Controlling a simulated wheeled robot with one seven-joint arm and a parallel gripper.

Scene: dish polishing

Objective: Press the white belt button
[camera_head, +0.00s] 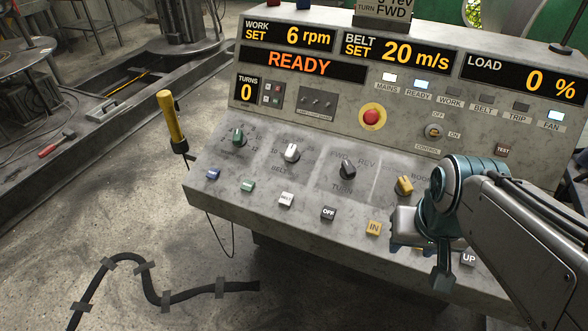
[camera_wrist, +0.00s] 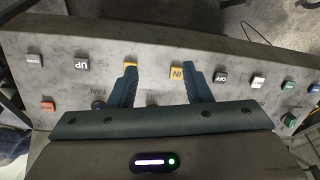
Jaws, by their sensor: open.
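The white belt button (camera_head: 286,199) sits in the row of buttons along the front of the sloped grey console, between a green button and the black OFF button. It also shows in the wrist view (camera_wrist: 258,82), right of the OFF button. My gripper (camera_head: 424,250) is over the right part of this row, well right of the belt button and partly hidden by my arm. In the wrist view my gripper (camera_wrist: 161,73) is open with nothing between its fingers; the fingertips show close to the two yellow buttons.
The yellow IN button (camera_head: 374,229) and OFF button (camera_head: 328,213) lie between my gripper and the belt button. Knobs, including a white one (camera_head: 291,152), stand above the row. A yellow-handled tool (camera_head: 170,118) hangs at the console's left edge. The display reads READY.

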